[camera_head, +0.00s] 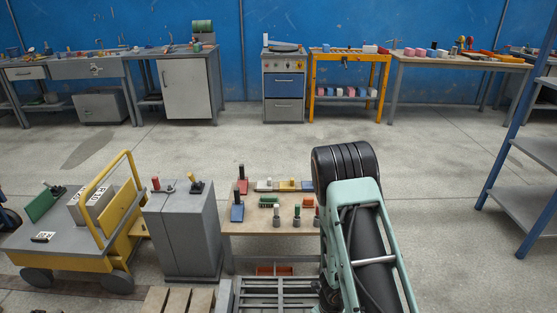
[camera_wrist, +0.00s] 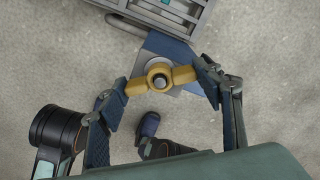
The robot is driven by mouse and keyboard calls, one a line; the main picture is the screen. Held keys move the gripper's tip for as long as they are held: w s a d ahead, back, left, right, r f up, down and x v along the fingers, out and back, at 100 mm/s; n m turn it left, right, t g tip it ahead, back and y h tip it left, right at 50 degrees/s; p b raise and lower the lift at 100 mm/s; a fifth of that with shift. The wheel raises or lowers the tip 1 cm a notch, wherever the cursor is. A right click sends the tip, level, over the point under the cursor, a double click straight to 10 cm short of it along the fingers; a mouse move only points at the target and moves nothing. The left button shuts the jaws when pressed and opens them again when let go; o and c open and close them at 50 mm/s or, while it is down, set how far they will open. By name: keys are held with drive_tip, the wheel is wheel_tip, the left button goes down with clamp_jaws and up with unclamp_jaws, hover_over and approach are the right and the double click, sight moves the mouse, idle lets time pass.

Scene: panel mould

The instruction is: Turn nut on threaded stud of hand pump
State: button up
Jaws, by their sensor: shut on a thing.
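In the wrist view a yellow two-winged nut (camera_wrist: 181,75) sits around the dark, round end of a threaded stud (camera_wrist: 160,82). The nut rests over a grey base plate, with a blue part of the hand pump (camera_wrist: 170,47) behind it. My gripper (camera_wrist: 162,84) has one finger against each wing of the nut, left and right, and is shut on it. The stud's end shows in the middle of the nut; its lower threads are hidden. In the head view my arm covers the work spot, so nut and fingers do not show there.
A grey slatted frame (camera_wrist: 190,14) lies at the top of the wrist view. In the head view a wooden table (camera_head: 245,222) with small tools stands left of my arm, beside a grey cabinet (camera_head: 182,235) and a yellow-railed cart (camera_head: 75,250). Floor to the right is open up to a blue-posted shelf (camera_head: 522,205).

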drive_tip(key=shift+r+m+p, duration=0.2)
drive_tip(key=shift+m+p, duration=0.3)
drive_tip(key=shift+m, duration=0.5)
drive_tip(key=shift+f+m, duration=0.15)
drive_tip(key=shift+m, duration=0.55)
drive_tip(key=shift+m+p, duration=0.35)
drive_tip(key=shift+m, duration=1.45)
drive_tip(key=o, duration=1.3)
drive_tip(key=shift+r, duration=0.2)
